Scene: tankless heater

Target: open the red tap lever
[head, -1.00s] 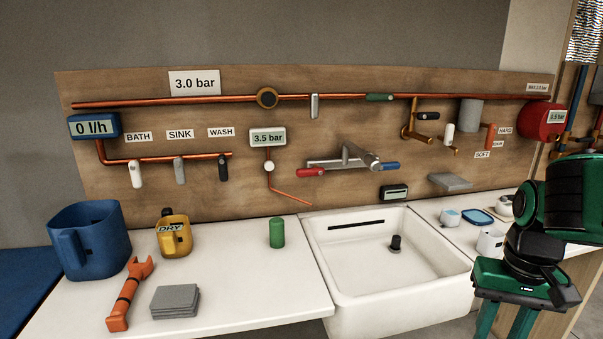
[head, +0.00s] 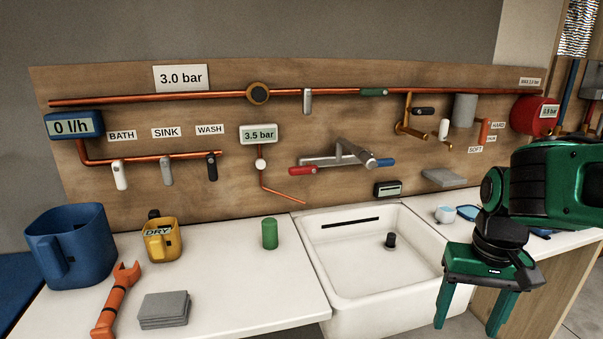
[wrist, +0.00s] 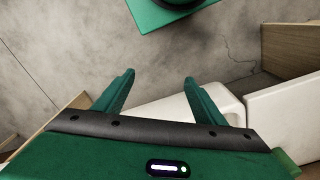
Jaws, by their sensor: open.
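The red tap lever (head: 303,170) is on the left end of the grey mixer tap (head: 345,156), mounted on the wooden board above the sink. It lies roughly level, and a blue lever (head: 380,162) is on the tap's right end. My gripper (head: 468,326) is open and empty, pointing down in front of the sink's right side. It is well to the right of the red lever and nearer the camera. In the wrist view my gripper's two fingers (wrist: 158,84) are apart with nothing between them. The red lever does not show in the wrist view.
The white sink (head: 375,290) lies below the tap, with a dark plug piece (head: 391,240) inside. A green cylinder (head: 269,233), yellow jug (head: 162,240), blue bucket (head: 70,248), orange wrench (head: 117,298) and grey tiles (head: 164,309) stand on the left counter. Free air lies before the tap.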

